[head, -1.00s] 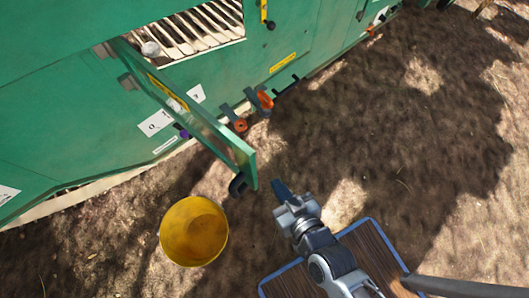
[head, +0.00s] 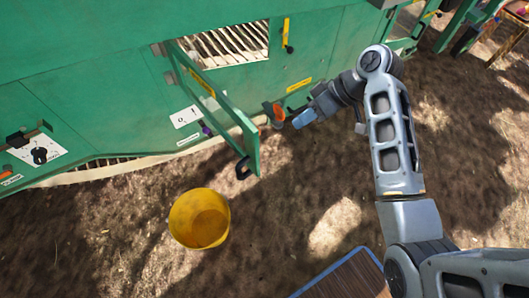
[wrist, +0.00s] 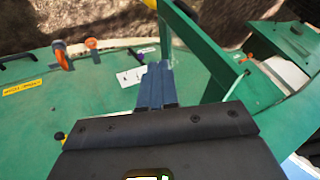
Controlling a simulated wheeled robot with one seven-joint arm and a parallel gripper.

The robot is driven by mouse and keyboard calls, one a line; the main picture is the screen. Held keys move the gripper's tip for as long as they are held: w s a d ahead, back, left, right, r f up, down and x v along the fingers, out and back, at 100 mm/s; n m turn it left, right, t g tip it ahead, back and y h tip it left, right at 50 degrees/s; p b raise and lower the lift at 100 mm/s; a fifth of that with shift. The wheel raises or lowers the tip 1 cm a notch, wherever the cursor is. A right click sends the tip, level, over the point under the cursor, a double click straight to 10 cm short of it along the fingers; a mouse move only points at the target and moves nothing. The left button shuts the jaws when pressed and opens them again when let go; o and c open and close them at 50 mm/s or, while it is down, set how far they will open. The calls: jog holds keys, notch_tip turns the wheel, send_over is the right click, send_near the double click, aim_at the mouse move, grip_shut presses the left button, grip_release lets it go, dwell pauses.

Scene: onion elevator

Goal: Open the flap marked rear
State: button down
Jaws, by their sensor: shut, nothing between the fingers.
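A green flap (head: 215,100) with a yellow label stands swung out from the green machine, hinged at its upper left. Its label is too small to read, so I cannot tell whether it is the one marked rear. A slatted belt (head: 228,45) shows in the opening beside it. The flap's edge also seems to show in the wrist view (wrist: 195,45), right of my fingers. My gripper (head: 302,120) is shut and empty, right of the flap's free end and near the orange handle (head: 275,112). In the wrist view my fingers (wrist: 155,85) point toward the green panel.
A yellow bucket (head: 199,218) stands on the dirt below the flap. Orange handles (wrist: 62,57) and a dark bar stick out from the panel. A yellow handle (head: 286,32) is right of the opening. Open ground lies at the lower left.

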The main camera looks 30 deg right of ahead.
jog(key=w+a+f+p, duration=0.1)
jog(key=a+f, duration=0.6)
jog(key=a, duration=0.2)
jog(key=shift+w+f, duration=0.15)
jog(key=shift+w, duration=0.25)
jog(key=shift+a, duration=0.1)
